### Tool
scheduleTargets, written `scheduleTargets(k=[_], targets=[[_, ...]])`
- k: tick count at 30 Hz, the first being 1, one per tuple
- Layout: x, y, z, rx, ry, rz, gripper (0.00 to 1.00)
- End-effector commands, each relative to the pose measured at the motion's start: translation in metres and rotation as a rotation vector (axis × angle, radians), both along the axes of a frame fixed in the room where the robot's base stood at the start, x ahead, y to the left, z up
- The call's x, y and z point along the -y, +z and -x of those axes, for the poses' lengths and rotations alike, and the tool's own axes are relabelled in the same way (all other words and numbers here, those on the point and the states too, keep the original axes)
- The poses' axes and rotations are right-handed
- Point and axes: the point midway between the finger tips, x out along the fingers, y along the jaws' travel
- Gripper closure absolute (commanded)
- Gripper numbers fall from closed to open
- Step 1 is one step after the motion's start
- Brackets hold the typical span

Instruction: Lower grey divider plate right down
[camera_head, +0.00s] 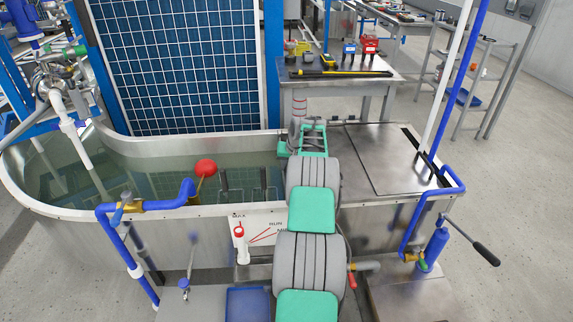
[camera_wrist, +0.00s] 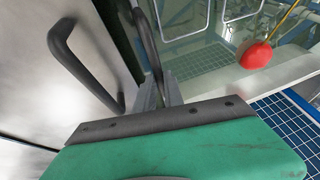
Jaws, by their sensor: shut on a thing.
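My gripper (camera_wrist: 162,94) is shut on a dark loop handle (camera_wrist: 149,45) at the top centre of the wrist view. I take this loop as the handle of the grey divider plate. The plate itself is mostly hidden behind the gripper, so I cannot tell how low it sits. In the head view my gripper (camera_head: 312,132) is at the far side of the tank (camera_head: 90,210), where the open water meets the steel cover (camera_head: 385,160). The fingertips and the plate are hidden by my arm there.
A red float ball (camera_head: 206,168) hangs over the water; it also shows in the wrist view (camera_wrist: 255,54). A second dark handle (camera_wrist: 85,65) stands on the steel surface beside the gripper. Blue pipes (camera_head: 150,205) run along the tank. A tool table (camera_head: 340,72) stands behind.

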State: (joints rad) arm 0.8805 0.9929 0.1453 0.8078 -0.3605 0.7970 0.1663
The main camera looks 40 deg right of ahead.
Motion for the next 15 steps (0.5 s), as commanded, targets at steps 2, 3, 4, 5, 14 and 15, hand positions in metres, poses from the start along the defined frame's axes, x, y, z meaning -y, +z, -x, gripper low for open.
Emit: scheduleTargets(k=[2,3,4,5,14,15], targets=[[-0.0020,-0.0045,0.0006,-0.003,0.001,-0.006,1.00],[-0.0020,-0.0047,0.0008,-0.004,0.001,-0.006,0.84],[-0.0020,-0.0047,0.0008,-0.004,0.001,-0.006,0.82],[-0.0020,-0.0046,0.0008,-0.003,0.001,-0.006,0.79],[-0.0004,-0.0023,0.0013,-0.001,-0.001,-0.003,0.66],[-0.0003,-0.0022,0.0014,-0.001,-0.001,-0.003,0.66]])
